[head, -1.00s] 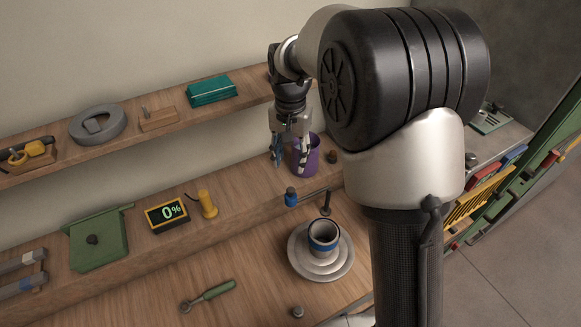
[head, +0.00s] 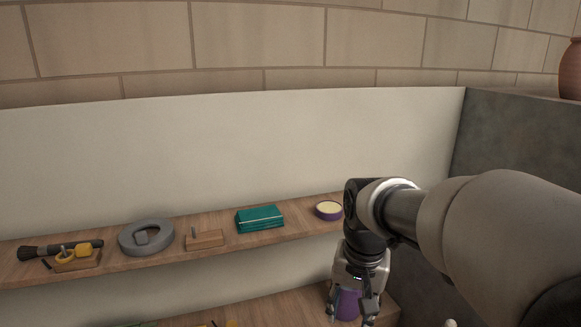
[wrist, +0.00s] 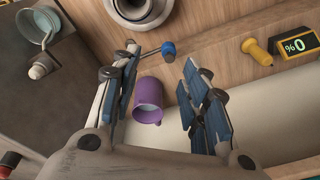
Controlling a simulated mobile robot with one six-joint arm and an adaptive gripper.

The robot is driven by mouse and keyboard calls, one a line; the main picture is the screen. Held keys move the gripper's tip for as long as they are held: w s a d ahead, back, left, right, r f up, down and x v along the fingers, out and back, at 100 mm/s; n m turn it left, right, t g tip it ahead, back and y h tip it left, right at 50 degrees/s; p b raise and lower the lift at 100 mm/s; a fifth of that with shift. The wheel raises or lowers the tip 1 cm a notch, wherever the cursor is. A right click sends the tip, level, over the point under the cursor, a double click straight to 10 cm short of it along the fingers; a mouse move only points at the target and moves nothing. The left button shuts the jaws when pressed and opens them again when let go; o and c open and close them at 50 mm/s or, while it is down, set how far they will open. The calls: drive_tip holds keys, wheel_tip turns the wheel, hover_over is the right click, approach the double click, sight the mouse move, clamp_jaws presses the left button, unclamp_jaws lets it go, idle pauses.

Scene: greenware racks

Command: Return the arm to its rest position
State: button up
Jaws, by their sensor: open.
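My gripper (head: 354,306) is at the lower right of the head view, pointing down, with its fingers apart. In the wrist view my gripper (wrist: 163,100) shows its blue-padded fingers spread wide with nothing held between them. A purple mug (wrist: 148,97) stands beyond the fingers, in the gap between them, apart from the pads as far as I can see. In the head view the purple mug (head: 348,304) is partly hidden behind the fingers. My arm reaches in from the right edge of the head view.
The upper shelf (head: 110,262) holds a brush (head: 50,250), a grey ring (head: 146,238), a teal stack (head: 260,218) and a purple-rimmed tin (head: 329,210). The wrist view shows a blue-headed tool (wrist: 168,50), a yellow object (wrist: 257,50) and a display (wrist: 297,46).

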drive_tip(key=s+d+f+n+t+b, duration=0.1)
drive_tip(key=s+f+n+b, duration=0.1)
drive_tip(key=s, duration=0.8)
drive_tip(key=s+d+f+n+t+b, duration=0.1)
drive_tip(key=s+f+t+b, duration=0.1)
drive_tip(key=s, duration=0.7)
drive_tip(key=shift+s+d+n+b, duration=0.15)
drive_tip(key=shift+s+n+b, duration=0.25)
idle(0.6)
